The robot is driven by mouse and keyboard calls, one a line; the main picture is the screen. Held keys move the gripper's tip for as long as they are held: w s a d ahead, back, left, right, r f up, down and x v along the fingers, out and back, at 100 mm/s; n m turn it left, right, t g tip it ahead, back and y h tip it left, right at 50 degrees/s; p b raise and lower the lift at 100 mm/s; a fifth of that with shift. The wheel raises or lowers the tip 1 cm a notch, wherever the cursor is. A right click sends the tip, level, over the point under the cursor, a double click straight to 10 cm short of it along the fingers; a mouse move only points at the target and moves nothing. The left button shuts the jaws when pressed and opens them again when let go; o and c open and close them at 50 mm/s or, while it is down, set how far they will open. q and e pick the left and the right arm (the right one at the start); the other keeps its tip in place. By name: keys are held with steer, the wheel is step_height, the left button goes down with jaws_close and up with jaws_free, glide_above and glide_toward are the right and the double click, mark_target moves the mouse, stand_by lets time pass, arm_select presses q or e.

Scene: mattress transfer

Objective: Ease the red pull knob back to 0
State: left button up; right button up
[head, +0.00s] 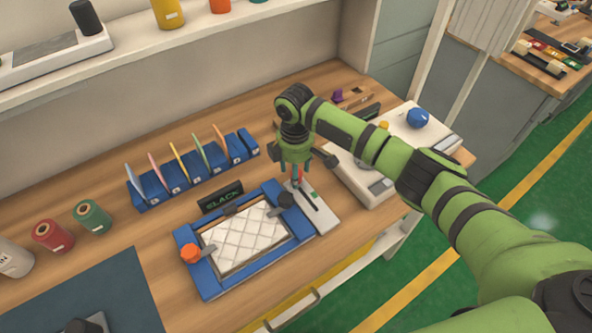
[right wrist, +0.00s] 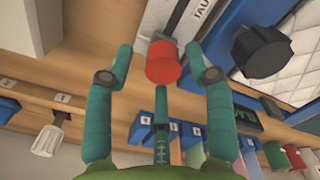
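The red pull knob (right wrist: 163,63) shows in the right wrist view between the two teal fingers of my right gripper (right wrist: 160,62). The fingers are apart, with a gap to the knob on the left and a narrower one on the right; I cannot tell whether the right finger touches it. In the head view my right gripper (head: 297,186) points down over the white slotted plate (head: 326,217) beside the blue frame, and mostly hides the knob. The plate bears partly cut-off lettering, "TAU". A small display (head: 221,198) reads "SLACK". My left gripper is out of view.
A blue rack (head: 175,184) of coloured cards stands behind. A white device (head: 352,178) stands right of the plate.

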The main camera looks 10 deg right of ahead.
step_height(320, 180, up, 12)
stand_by(0.6)
steer(key=shift+f, duration=0.1)
stand_by(0.4)
